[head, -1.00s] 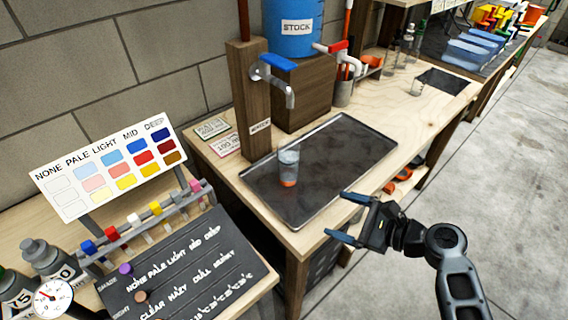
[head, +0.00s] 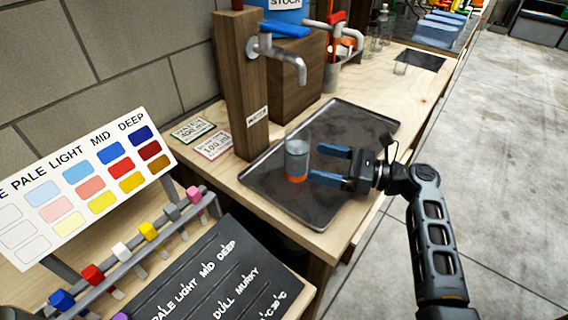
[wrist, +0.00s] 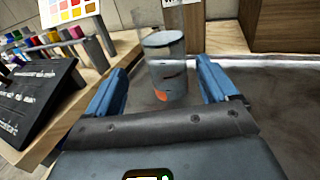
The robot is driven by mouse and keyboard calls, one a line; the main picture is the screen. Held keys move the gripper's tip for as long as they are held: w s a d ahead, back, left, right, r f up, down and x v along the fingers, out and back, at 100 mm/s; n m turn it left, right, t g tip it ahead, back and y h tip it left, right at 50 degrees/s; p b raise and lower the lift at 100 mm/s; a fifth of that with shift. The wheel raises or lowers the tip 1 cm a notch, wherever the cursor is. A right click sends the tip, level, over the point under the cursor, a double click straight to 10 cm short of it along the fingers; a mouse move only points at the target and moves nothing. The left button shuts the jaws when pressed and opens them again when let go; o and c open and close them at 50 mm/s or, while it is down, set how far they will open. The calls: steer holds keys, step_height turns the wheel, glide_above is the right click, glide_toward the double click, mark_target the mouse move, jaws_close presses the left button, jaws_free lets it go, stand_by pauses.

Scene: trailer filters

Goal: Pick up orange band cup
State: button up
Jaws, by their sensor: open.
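The orange band cup (head: 296,158) is a clear cup with an orange band near its base. It stands upright on the dark tray (head: 262,180) under the tap. In the wrist view the cup (wrist: 165,66) stands ahead of and between my two blue fingers. My gripper (head: 331,165) is open, low over the tray, to the right of the cup. Its fingertips point at the cup and are close to it. I cannot tell whether they touch it.
A water tap (head: 290,55) on a wooden post (head: 240,90) stands behind the cup. A colour chart (head: 90,185) and a rack of coloured pegs (head: 140,245) are at the left. The tray is otherwise clear; the bench continues to the back right.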

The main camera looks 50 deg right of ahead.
mark_target(293, 154)
steer(key=shift+x, duration=1.25)
steer(key=shift+d+f+p+x, duration=0.1)
steer(key=shift+p+x, duration=0.05)
steer(key=shift+x, duration=0.75)
steer(key=shift+d+f+p+x, duration=0.1)
steer(key=shift+d+x, duration=0.05)
steer(key=shift+x, duration=0.7)
steer(key=shift+d+f+p+x, duration=0.1)
steer(key=shift+p+x, duration=0.05)
steer(key=shift+x, duration=0.75)
steer(key=shift+w, duration=0.15)
steer(key=shift+c, duration=0.3)
steer(key=shift+r, duration=0.1)
steer(key=c, duration=1.2)
steer(key=shift+r, duration=0.15)
